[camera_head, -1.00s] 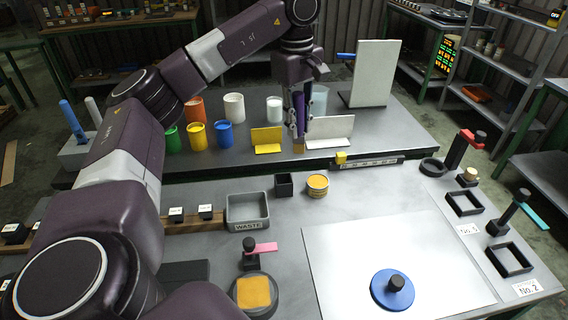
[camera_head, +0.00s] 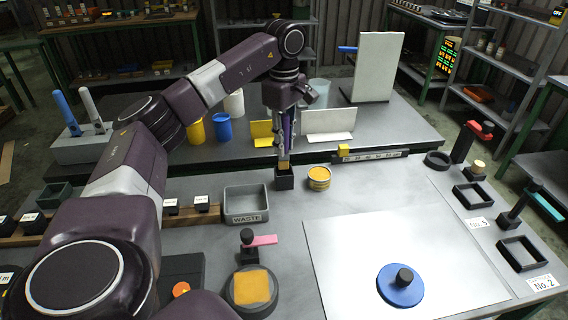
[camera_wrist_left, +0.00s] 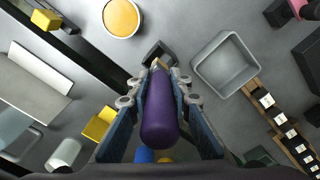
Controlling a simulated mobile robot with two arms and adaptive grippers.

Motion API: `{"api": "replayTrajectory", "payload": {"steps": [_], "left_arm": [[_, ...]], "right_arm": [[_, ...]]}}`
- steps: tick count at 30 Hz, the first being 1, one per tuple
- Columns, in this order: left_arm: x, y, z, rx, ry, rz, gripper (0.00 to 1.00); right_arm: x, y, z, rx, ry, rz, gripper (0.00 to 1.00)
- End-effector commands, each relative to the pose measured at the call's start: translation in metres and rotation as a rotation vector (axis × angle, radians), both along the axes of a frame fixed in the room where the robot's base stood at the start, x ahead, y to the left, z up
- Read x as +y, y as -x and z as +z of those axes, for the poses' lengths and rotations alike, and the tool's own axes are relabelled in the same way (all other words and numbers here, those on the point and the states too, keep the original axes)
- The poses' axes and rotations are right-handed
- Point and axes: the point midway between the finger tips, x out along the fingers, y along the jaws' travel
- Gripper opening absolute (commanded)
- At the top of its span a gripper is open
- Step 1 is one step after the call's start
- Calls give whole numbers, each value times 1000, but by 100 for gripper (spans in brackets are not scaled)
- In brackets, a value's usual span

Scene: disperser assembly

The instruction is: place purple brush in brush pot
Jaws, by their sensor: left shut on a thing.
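The purple brush (camera_head: 287,130) is upright in my left gripper (camera_head: 284,153), which is shut on it. In the left wrist view, the brush (camera_wrist_left: 161,118) points away between the two fingers (camera_wrist_left: 159,100), with its tan tip at the far end. The brush pot (camera_head: 285,183) is a small square black cup on the near table. The tan bristles are right at its mouth in the head view; I cannot tell how far inside they are. The pot also shows beyond the tip in the left wrist view (camera_wrist_left: 155,49). My right gripper is not in view.
The grey waste bin (camera_head: 246,214) stands left of the pot, and a round orange-topped container (camera_head: 319,178) stands to its right. A yellow holder (camera_head: 262,134) and a white holder (camera_head: 328,126) are behind. A white sheet (camera_head: 350,245) with a blue disc lies front right.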

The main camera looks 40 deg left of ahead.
Motion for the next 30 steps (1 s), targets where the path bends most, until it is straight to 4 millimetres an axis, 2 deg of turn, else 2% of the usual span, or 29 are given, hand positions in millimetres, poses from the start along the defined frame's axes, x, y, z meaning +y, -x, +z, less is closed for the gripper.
{"api": "replayTrajectory", "payload": {"steps": [15, 27, 28, 30], "left_arm": [[0, 0, -58, 0, 0, -1, 0], [0, 0, -64, -1, 0, -1, 0], [0, 0, -63, -1, 0, -1, 22], [0, 0, -63, -1, 0, -1, 30]], "right_arm": [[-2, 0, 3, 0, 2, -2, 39], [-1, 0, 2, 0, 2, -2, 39], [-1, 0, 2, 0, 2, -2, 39], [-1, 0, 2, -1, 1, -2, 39]]}}
